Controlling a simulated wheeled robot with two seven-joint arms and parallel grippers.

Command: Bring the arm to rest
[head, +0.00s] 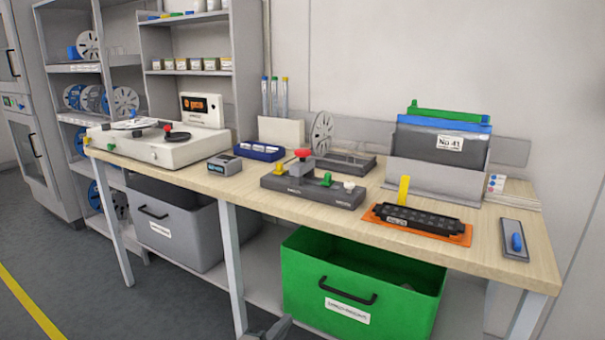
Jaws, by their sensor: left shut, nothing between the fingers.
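My left gripper (277,329) shows only as a small grey tip at the bottom edge of the head view. It is shut and holds nothing. It is low, in front of the workbench (480,235) and just left of the green bin (305,275) under it. The rest of the left arm is out of the picture. My right gripper is not in view.
A grey bin (185,225) sits under the bench at left. On the bench are a white machine (165,150), a dark fixture (310,188), an orange tray (460,238) and upright folders (430,145). The floor at lower left is clear.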

